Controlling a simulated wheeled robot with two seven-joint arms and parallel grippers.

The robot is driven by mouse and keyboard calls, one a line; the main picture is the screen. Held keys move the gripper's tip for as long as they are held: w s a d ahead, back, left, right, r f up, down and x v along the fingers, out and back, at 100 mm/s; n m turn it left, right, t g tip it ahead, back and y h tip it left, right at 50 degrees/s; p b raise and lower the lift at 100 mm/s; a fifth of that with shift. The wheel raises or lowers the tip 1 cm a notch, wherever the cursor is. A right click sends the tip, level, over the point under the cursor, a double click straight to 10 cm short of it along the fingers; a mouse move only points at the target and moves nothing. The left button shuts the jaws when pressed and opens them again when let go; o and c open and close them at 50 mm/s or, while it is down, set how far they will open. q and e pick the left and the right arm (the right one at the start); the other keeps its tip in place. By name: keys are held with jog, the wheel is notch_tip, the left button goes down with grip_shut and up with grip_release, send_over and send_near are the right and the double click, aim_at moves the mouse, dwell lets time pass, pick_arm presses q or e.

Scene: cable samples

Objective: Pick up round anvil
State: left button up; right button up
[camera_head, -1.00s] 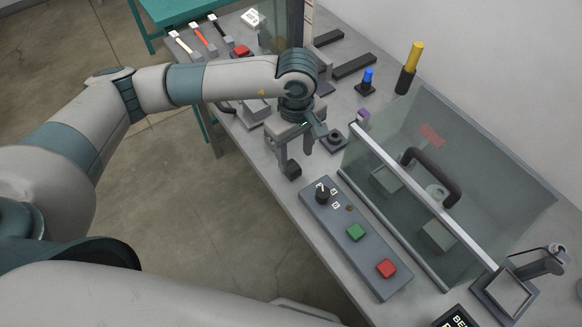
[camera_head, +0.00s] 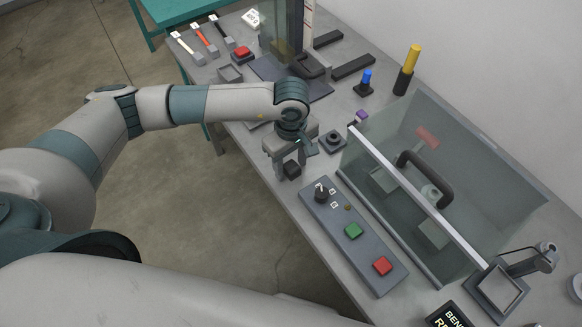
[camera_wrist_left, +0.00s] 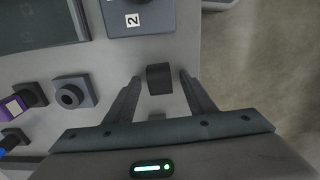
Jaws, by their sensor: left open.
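A small dark piece with a rounded face, apparently the round anvil (camera_head: 291,170), stands near the table's front edge, left of the control box. In the left wrist view the dark piece (camera_wrist_left: 159,79) sits between the fingertips, with a gap on each side. My left gripper (camera_head: 289,168) is open, pointing down over it, with a finger on either side; it also shows in the left wrist view (camera_wrist_left: 160,82). The fingers partly hide the piece in the head view. My right gripper is out of view.
A control box (camera_head: 321,215) with a knob, green button and red button lies close by. A square block with a round socket (camera_head: 333,142) stands behind the gripper. A clear-walled enclosure (camera_head: 400,188) with a dark handle is to the right. Tools (camera_head: 205,38) lie at the far left.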

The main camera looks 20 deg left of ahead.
aim_at(291, 165)
pick_arm(q)
grip_shut()
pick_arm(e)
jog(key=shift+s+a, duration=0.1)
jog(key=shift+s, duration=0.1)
pick_arm(q)
jog(key=shift+r, duration=0.15)
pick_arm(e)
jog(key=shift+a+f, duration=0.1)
